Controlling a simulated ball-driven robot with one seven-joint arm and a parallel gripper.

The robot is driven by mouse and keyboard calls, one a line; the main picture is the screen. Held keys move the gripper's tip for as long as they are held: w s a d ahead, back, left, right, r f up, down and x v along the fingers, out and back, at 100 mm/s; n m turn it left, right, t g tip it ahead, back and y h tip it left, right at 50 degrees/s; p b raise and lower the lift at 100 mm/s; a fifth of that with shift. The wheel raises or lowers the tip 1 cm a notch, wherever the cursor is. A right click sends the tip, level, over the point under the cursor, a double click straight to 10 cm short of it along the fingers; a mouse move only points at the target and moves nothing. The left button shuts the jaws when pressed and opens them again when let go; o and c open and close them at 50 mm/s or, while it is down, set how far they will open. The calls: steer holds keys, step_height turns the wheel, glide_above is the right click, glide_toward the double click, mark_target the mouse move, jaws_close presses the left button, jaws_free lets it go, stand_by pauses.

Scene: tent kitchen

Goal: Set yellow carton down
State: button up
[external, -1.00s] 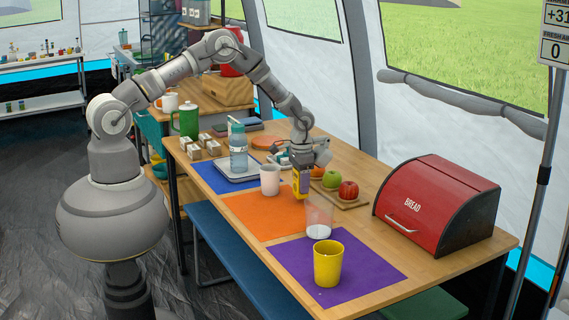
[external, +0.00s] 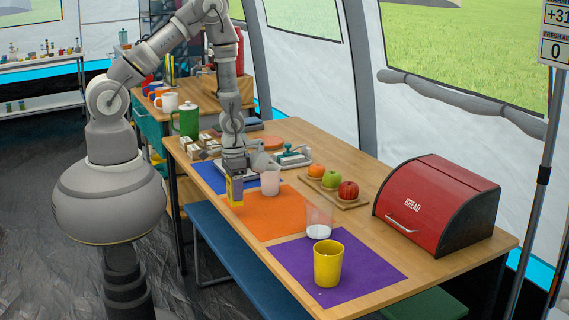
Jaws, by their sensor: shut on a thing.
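The yellow carton (external: 236,192) is held upright in my gripper (external: 234,174), which is shut on it. It is in front of the left part of the orange mat (external: 275,222), near the table's near edge. Whether its bottom touches the mat or table is hard to tell. A pale pink cup (external: 270,182) stands just to the right of the carton, apart from it. The blue mat (external: 208,177) lies to the left, partly hidden by my arm.
A clear glass (external: 319,222) with white contents and a yellow cup (external: 328,263) on the purple mat (external: 375,272) stand to the right. A board (external: 351,205) with fruit and a red bread box (external: 437,205) are behind. The orange mat's front middle is clear.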

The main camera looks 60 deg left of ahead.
steer(key=s+a+r+n, duration=0.1)
steer(key=s, duration=0.9)
steer(key=w+b, duration=0.1)
steer(key=w, duration=0.4)
steer(key=w+d+f+b, duration=0.1)
steer(key=w+b, duration=0.1)
steer(key=w, duration=0.4)
steer(key=w+b, duration=0.1)
steer(key=w, duration=0.4)
steer(key=shift+w+d+f+b, duration=0.15)
steer(key=shift+d+f+b, duration=0.1)
steer(key=shift+b, duration=0.1)
steer(key=shift+f+b, duration=0.9)
steer(key=shift+f, duration=0.8)
steer(key=shift+f, duration=0.2)
steer(key=o, duration=1)
steer(key=shift+w, duration=0.1)
steer(key=shift+r, duration=0.1)
